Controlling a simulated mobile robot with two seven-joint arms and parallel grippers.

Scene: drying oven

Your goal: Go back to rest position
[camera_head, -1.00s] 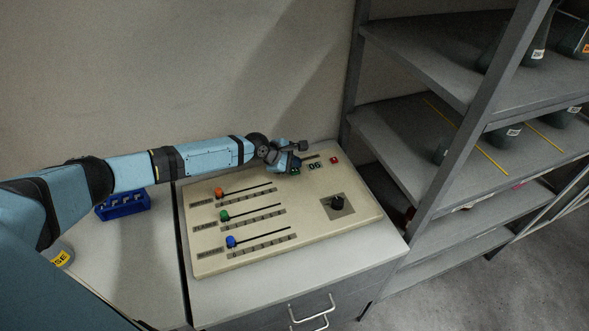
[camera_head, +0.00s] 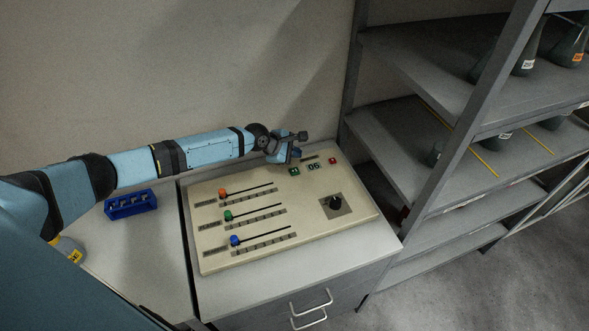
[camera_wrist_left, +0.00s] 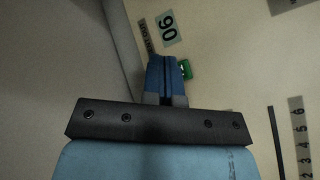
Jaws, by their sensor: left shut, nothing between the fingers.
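My left gripper (camera_head: 296,154) is at the back edge of the beige control panel (camera_head: 225,262), above it and close to the green button (camera_head: 294,171). In the left wrist view its blue fingers (camera_wrist_left: 167,78) are together with nothing between them. The green button (camera_wrist_left: 186,69) shows just beside the fingertips, apart from them as far as I can tell. The display (camera_head: 314,166) reads 06. My right gripper is in neither view.
The panel has orange, green and blue sliders, a black knob (camera_head: 335,203) and a red button (camera_head: 332,161). A blue rack (camera_head: 132,205) stands on the left. Grey shelves (camera_head: 402,147) with flasks rise at the right. The back wall is close behind my left arm.

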